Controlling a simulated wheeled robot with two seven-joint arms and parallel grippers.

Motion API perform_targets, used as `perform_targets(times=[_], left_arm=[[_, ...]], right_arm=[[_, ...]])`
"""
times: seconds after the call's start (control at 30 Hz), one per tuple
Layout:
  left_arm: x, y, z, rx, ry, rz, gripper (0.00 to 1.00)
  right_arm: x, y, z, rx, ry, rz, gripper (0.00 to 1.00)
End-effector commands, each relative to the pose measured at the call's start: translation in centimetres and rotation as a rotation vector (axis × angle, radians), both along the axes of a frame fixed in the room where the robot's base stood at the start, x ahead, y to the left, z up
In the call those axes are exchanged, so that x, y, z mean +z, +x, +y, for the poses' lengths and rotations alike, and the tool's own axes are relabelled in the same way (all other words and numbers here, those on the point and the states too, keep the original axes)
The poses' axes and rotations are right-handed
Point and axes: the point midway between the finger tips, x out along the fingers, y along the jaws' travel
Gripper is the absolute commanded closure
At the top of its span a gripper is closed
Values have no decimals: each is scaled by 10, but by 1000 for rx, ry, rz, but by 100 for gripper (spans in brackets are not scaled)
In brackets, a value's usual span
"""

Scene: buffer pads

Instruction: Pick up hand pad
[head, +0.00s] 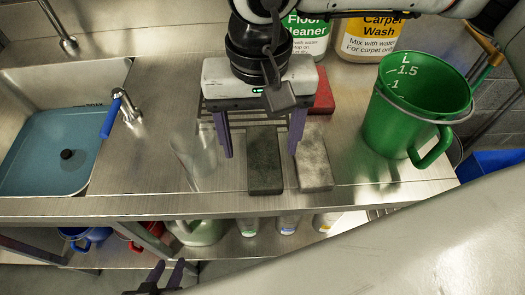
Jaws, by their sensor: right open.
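A dark grey-green pad (264,162) lies flat on the steel counter. A light grey pad (314,165) lies just to its right, and a red pad (323,94) lies behind, partly hidden by my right gripper. My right gripper (261,150) is open and points down, with one purple finger left of the dark pad and the other near the gap between the dark and light pads. It holds nothing visible; its height above the counter is unclear. My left gripper (168,274) is low at the bottom edge, below the counter front, only its dark fingertips showing.
A green measuring bucket (405,125) stands right of the pads. Floor cleaner (305,32) and carpet wash (368,38) bottles stand behind. A clear glass-like object (194,160) is left of the pads. A sink (112,80) with a blue tray (45,160) is at left.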

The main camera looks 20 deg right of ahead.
Motion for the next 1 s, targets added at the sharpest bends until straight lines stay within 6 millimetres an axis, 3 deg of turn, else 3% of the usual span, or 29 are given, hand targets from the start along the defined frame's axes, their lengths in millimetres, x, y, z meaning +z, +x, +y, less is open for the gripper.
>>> perform_targets(times=[0.1,0.43,0.73,1.0], left_arm=[[-4,-7,0,0,1,16,69],[6,-1,0,3,-3,-1,69],[7,5,1,4,-2,-10,69],[5,2,2,4,0,-3,69]], right_arm=[[-8,0,-1,-1,1,2,30],[-52,0,-8,-1,0,2,30],[-57,0,-8,-1,1,1,30],[-57,0,-8,-1,1,0,75]])
